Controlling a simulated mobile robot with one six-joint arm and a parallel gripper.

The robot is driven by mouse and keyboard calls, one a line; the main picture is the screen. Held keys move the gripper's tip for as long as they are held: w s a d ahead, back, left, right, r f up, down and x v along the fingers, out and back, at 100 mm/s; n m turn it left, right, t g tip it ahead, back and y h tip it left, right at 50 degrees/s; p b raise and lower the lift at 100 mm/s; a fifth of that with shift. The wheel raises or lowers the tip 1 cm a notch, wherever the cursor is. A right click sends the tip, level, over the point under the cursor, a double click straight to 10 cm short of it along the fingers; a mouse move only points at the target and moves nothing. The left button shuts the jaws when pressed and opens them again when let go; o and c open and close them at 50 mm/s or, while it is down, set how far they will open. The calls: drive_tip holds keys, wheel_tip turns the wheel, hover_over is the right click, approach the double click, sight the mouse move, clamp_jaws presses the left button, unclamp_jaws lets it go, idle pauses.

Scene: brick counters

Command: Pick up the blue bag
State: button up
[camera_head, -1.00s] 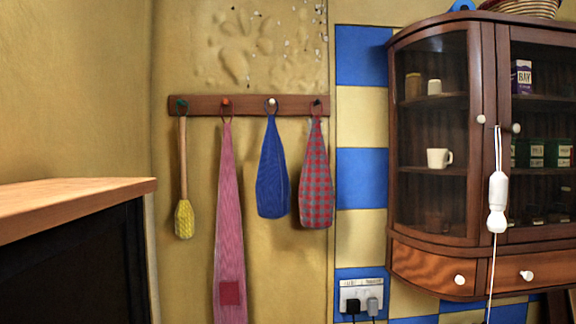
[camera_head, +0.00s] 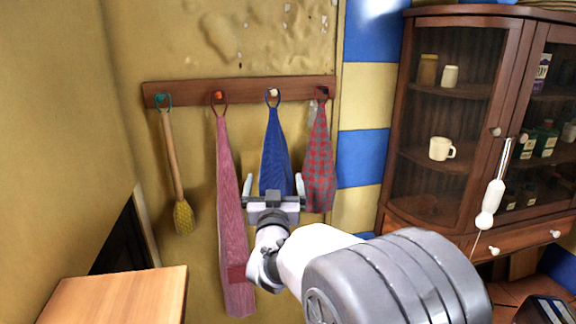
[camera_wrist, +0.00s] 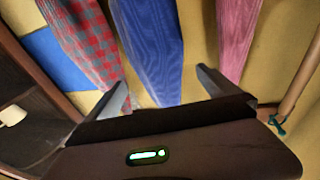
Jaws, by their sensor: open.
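The blue bag (camera_head: 275,152) hangs by a loop from a peg on the wooden rack (camera_head: 180,92). Its lower part is hidden behind my gripper in the head view. My gripper (camera_head: 274,186) is open, with one finger on each side of the bag's lower part in that view. In the wrist view the blue bag (camera_wrist: 150,50) lies between the two fingers of my gripper (camera_wrist: 162,90). I cannot tell whether a finger touches it.
A red checked bag (camera_head: 320,160) hangs close on the right, and a long pink cloth (camera_head: 230,190) on the left. A yellow-headed brush (camera_head: 183,215) hangs farther left. A glass cabinet (camera_head: 445,130) stands at right, with a hanging white pull (camera_head: 490,198). A wooden counter (camera_head: 115,300) is at lower left.

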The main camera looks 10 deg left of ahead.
sight(275, 171)
drive_tip(key=p+x, duration=0.3)
drive_tip(key=x, duration=0.3)
drive_tip(key=shift+w+r, duration=0.2)
drive_tip(key=shift+w, duration=0.1)
drive_tip(key=shift+w+f, duration=0.15)
drive_tip(key=shift+w, duration=0.05)
drive_tip(key=shift+s, duration=0.25)
drive_tip(key=shift+c, duration=0.7)
drive_tip(key=c, duration=1.4)
drive_tip(key=shift+r+b, duration=0.2)
drive_tip(key=shift+b, duration=0.1)
